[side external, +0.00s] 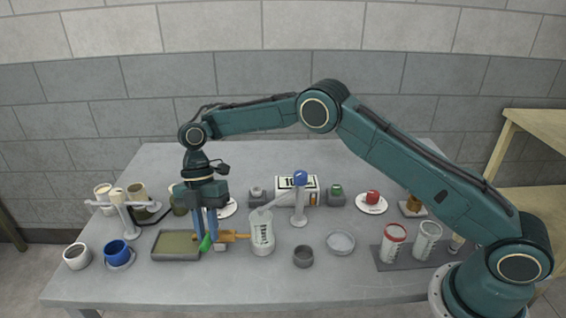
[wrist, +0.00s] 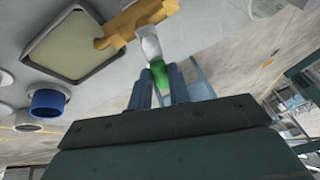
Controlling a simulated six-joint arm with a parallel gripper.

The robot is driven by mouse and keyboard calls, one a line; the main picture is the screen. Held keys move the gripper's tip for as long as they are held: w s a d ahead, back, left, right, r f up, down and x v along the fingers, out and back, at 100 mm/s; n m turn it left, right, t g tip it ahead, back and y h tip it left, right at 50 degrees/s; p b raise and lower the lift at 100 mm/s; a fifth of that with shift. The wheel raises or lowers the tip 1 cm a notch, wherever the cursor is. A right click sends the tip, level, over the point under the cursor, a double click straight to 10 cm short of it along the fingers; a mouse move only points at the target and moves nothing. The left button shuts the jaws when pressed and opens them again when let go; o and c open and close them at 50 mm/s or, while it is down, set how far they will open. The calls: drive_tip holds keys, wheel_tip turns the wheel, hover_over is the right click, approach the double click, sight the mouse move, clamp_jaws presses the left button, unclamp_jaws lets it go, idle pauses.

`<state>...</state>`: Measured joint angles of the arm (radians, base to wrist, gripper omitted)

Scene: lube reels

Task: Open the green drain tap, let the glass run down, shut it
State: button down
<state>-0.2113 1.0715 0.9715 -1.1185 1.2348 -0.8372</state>
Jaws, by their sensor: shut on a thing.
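The green drain tap (side external: 206,243) is at the front left of the table, beside the right edge of a shallow tray. In the wrist view the green tap handle (wrist: 159,76) lies between my two blue fingers, joined to a pale stem and an orange-brown fitting (wrist: 135,22). My gripper (side external: 205,236) points down and is shut on the green tap. A clear glass with dark markings (side external: 262,236) stands right of the fitting (side external: 235,236). The liquid level in the glass is too small to tell.
The shallow tray (side external: 156,256) holds an olive-coloured surface. A white stand with a blue knob (side external: 300,179) is behind and right of the glass. A blue cup (side external: 117,251) is at the left, a dark grey cup (side external: 303,257) at the right. The table's front strip is clear.

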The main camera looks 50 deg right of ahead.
drive_tip(key=shift+s+d+r+n+h, duration=0.15)
drive_tip(key=shift+n+h, duration=0.15)
drive_tip(key=shift+n, duration=0.3)
idle(0.3)
drive_tip(key=c, duration=1.3)
unclamp_jaws()
drive_tip(key=shift+m, duration=0.4)
